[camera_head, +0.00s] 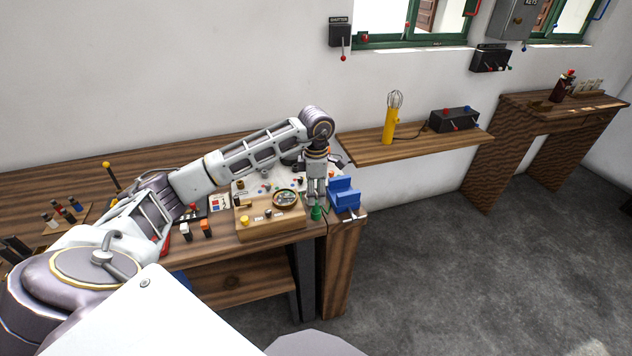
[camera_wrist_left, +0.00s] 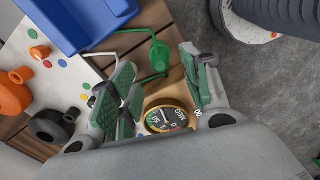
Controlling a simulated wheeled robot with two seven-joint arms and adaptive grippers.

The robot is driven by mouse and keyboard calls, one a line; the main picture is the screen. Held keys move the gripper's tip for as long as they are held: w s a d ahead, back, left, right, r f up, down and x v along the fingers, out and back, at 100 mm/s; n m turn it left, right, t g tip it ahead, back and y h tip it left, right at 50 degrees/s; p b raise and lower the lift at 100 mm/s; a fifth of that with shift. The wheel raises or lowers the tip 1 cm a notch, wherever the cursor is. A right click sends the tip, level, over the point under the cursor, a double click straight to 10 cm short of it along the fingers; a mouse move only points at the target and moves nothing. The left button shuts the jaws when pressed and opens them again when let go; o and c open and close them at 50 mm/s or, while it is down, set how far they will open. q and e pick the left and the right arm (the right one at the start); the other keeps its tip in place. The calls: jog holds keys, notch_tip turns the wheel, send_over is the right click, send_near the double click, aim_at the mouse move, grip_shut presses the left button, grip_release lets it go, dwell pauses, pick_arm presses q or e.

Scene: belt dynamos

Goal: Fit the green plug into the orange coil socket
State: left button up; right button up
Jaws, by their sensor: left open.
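The green plug (camera_head: 316,213) stands near the right front edge of the workbench. In the left wrist view the green plug (camera_wrist_left: 156,58) shows just beyond the fingertips, with a thin green lead beside it. My left gripper (camera_head: 316,203) points down above the plug; in the wrist view its green-padded fingers (camera_wrist_left: 160,80) are apart with nothing clearly held between them. Whether they touch the plug I cannot tell. An orange ring-shaped part (camera_wrist_left: 12,95), which looks like the orange coil socket, lies at the left edge of the wrist view; I cannot make it out in the head view. My right gripper is not in view.
A blue block-like fixture (camera_head: 344,194) stands close to the right of the gripper. A wooden board (camera_head: 262,228) with a round gauge (camera_head: 285,198) lies to its left. A black ring-shaped part (camera_wrist_left: 50,126) is near the orange one. Floor is open beyond the bench's right edge.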

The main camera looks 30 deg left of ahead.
aim_at(316, 201)
pick_arm(q)
notch_tip(316, 201, down, 4)
jog(key=shift+f, duration=0.7)
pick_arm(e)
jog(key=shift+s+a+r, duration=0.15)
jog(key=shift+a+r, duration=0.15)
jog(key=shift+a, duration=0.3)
pick_arm(q)
jog(key=shift+c, duration=0.3)
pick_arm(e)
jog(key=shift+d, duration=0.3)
pick_arm(q)
grip_shut()
jog(key=shift+r+p, duration=0.15)
jog(key=shift+p, duration=0.15)
